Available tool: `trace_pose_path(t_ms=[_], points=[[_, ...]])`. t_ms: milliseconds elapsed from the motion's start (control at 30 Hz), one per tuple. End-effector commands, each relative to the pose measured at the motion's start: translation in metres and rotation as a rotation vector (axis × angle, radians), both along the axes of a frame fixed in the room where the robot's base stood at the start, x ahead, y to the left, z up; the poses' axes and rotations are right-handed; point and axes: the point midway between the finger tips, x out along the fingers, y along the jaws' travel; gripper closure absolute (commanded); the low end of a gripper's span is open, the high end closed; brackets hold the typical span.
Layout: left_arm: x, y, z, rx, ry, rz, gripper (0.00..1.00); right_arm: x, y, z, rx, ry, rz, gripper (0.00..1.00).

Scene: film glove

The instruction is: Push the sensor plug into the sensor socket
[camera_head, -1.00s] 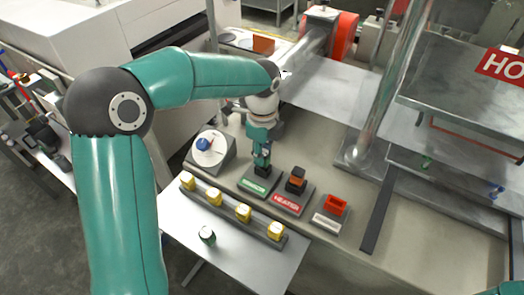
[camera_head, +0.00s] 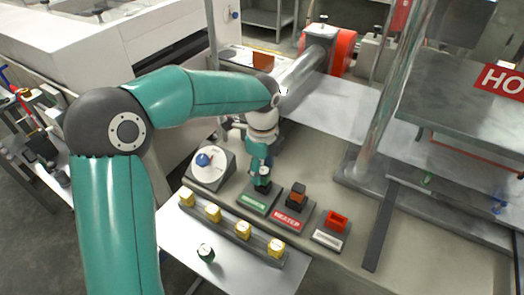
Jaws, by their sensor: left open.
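The sensor socket (camera_head: 250,201) is a dark block with a green label on the bench, left of the heater block. A small dark plug-like piece (camera_head: 262,186) stands on it, partly hidden by the gripper; I cannot tell how deep it sits. My left gripper (camera_head: 261,178) points down right above this piece, with its fingers open close around its top. Whether they touch it is too small to tell. My right gripper is out of view.
The heater block (camera_head: 288,220) with a dark and orange plug and a block with a red socket (camera_head: 337,221) stand to the right. A blue knob (camera_head: 203,160) is to the left. Yellow pieces line a rail in front.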

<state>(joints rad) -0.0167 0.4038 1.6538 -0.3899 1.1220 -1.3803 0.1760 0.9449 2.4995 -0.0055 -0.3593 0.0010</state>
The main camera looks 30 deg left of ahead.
Motion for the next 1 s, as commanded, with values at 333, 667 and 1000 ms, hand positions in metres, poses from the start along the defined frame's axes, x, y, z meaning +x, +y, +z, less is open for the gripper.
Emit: trace_pose_path(t_ms=[333, 667, 1000], points=[[0.002, 0.000, 0.066, -0.001, -0.007, 0.001, 0.43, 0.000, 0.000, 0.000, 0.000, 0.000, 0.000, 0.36], [0.001, 0.000, 0.107, 0.000, -0.002, -0.001, 0.43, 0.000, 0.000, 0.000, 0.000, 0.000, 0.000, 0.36], [0.000, 0.000, 0.109, 0.000, -0.001, 0.000, 0.43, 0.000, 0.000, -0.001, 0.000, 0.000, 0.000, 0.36]])
